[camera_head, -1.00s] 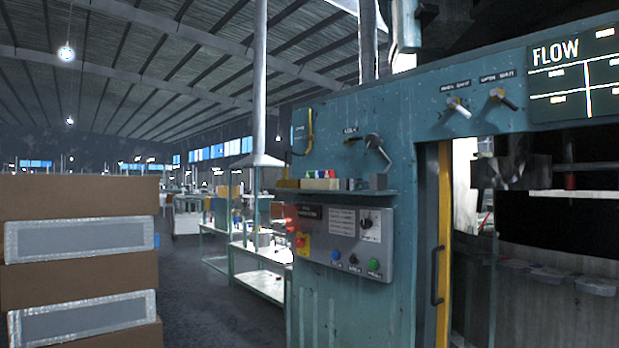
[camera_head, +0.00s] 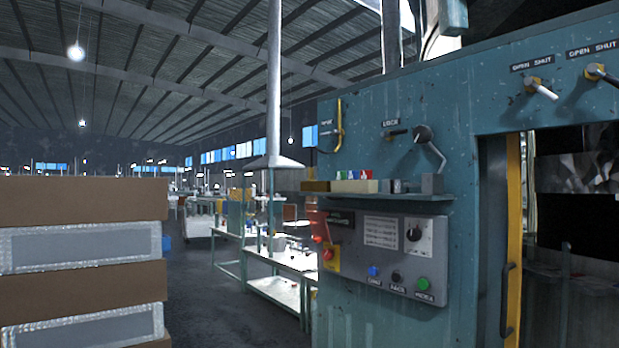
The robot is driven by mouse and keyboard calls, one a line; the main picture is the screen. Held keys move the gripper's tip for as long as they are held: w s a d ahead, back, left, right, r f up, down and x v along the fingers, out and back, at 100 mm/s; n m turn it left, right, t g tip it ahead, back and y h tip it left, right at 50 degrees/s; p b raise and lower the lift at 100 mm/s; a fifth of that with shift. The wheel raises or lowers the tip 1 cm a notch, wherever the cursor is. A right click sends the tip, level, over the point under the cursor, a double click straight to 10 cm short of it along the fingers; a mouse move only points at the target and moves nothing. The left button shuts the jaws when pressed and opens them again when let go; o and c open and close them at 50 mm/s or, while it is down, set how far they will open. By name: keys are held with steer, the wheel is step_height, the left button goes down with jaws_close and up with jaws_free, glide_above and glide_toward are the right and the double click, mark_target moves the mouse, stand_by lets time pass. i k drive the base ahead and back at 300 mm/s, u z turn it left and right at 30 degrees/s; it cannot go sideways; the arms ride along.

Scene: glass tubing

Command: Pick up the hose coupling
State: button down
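I cannot make out a hose coupling for certain. A narrow shelf (camera_head: 398,197) on the teal machine front holds several small items. These include a brassy brown block (camera_head: 316,186), a cream block (camera_head: 356,186) with small red, blue and green pieces at it, and a grey block (camera_head: 432,184) at the right end. They are too small to tell whether one is the coupling. My gripper is not in view.
The teal machine (camera_head: 460,110) fills the right, with a control panel (camera_head: 385,255) under the shelf and a yellow-edged opening (camera_head: 513,240). Stacked brown boxes (camera_head: 80,205) stand at the left. Open floor (camera_head: 225,300) lies between, with workbenches (camera_head: 280,290) beyond.

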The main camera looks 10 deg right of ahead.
mark_target(311, 172)
steer(key=u, duration=0.05)
steer(key=k, duration=0.35)
steer(key=u, duration=1.05)
steer(key=i, duration=1.5)
steer(key=z, duration=0.6)
steer(key=i, duration=0.7)
steer(key=z, duration=0.55)
